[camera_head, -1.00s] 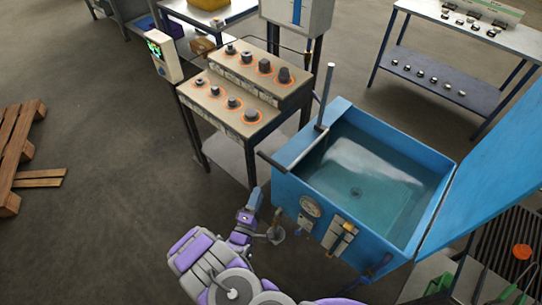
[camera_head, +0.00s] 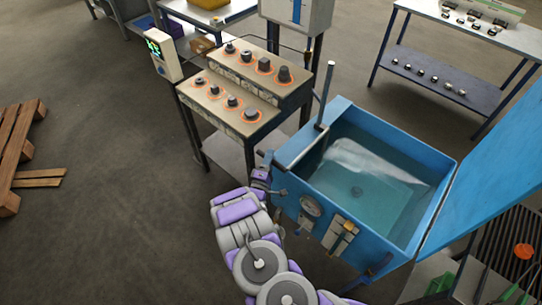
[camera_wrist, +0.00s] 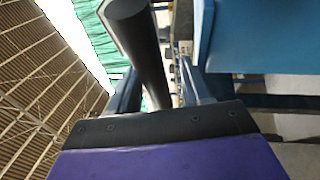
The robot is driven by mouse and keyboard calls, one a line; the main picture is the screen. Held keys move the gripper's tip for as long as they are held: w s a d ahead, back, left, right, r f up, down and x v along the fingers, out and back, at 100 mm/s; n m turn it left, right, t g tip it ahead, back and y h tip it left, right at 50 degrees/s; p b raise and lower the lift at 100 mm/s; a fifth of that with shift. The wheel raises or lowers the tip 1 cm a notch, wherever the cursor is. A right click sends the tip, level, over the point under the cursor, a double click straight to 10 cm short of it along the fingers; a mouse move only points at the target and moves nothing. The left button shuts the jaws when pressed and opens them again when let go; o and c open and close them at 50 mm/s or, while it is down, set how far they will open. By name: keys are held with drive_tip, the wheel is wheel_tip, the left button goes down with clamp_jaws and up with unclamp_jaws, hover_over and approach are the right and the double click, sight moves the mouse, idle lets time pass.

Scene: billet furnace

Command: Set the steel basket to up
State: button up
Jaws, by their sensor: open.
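The blue tank (camera_head: 290,185) holds clear teal water, and I cannot make out the steel basket in it. A grey upright rod (camera_head: 328,95) stands at its left rim. A bar (camera_head: 302,150) runs from there toward the front left, where its dark grip end sticks out past the rim. My gripper (camera_head: 264,171) is at that end, partly hidden by my arm. In the wrist view, my gripper (camera_wrist: 157,88) is open, with the dark round handle (camera_wrist: 142,40) running between and beyond its fingers. Contact is unclear.
A control bench (camera_head: 235,105) with several knobs stands left of the tank. The tank's raised blue lid (camera_head: 485,175) leans out at right. A gauge (camera_head: 311,206) is on the tank's front. A wooden pallet (camera_head: 20,140) lies far left, with open floor between.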

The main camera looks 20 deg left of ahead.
drive_tip(key=shift+w+r, duration=0.2)
drive_tip(key=shift+w, duration=0.6)
drive_tip(key=shift+c, duration=0.2)
drive_tip(key=shift+s+f, duration=0.1)
clamp_jaws()
